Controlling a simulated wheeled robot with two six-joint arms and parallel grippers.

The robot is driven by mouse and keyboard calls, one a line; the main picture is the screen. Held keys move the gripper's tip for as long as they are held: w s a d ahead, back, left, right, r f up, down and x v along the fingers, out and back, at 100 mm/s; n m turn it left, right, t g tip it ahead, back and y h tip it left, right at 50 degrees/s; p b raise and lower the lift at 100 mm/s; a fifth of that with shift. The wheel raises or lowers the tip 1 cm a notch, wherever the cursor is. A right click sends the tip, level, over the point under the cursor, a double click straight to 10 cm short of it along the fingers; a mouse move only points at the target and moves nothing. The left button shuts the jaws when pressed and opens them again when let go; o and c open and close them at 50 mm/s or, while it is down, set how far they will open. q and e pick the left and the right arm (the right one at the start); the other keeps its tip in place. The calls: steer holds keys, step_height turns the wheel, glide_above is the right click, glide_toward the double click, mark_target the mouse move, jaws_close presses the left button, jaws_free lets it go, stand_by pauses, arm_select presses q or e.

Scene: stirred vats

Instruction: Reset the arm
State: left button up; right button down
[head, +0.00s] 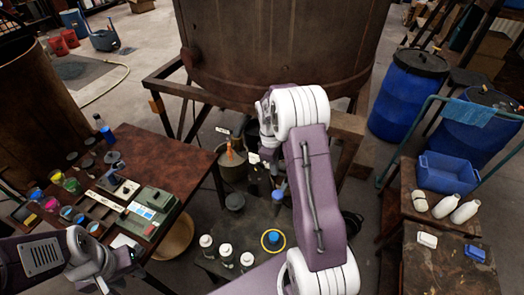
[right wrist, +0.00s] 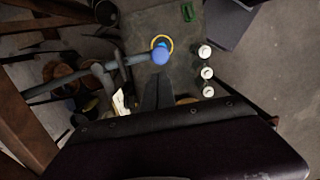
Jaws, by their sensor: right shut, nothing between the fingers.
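My right arm (head: 318,190) is mauve and white and rises through the middle of the head view, bent, in front of the large rusty vat (head: 285,35). Its gripper is hidden or too unclear to make out there. In the right wrist view my right gripper (right wrist: 158,80) shows as dark fingers, shut and empty, pointing over the low dark table (right wrist: 185,25). A blue knob (right wrist: 160,57) on a grey pipe lies just past the fingertips. My left wrist (head: 85,250) is at the lower left of the head view, by the brown table; its fingers are not clear.
The brown table (head: 165,160) at left holds cups and a green-grey device (head: 152,212). White-capped bottles (head: 226,253) and a yellow-ringed item (head: 273,240) stand on the low table.

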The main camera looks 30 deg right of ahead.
steer(key=shift+w+f, duration=0.1)
steer(key=s+a+t+b, duration=0.1)
steer(key=s+a+b, duration=0.1)
steer(key=a+b, duration=0.25)
steer(key=s+a+t+b, duration=0.1)
steer(key=s+a+b, duration=0.2)
steer(key=a, duration=0.3)
steer(key=s+a+f+m+y, duration=0.1)
steer(key=s+a+f+m, duration=0.2)
steer(key=s+m, duration=0.5)
steer(key=shift+s+a+f, duration=0.4)
steer(key=shift+s+a, duration=0.2)
steer(key=shift+s, duration=0.45)
steer(key=shift+s, duration=0.15)
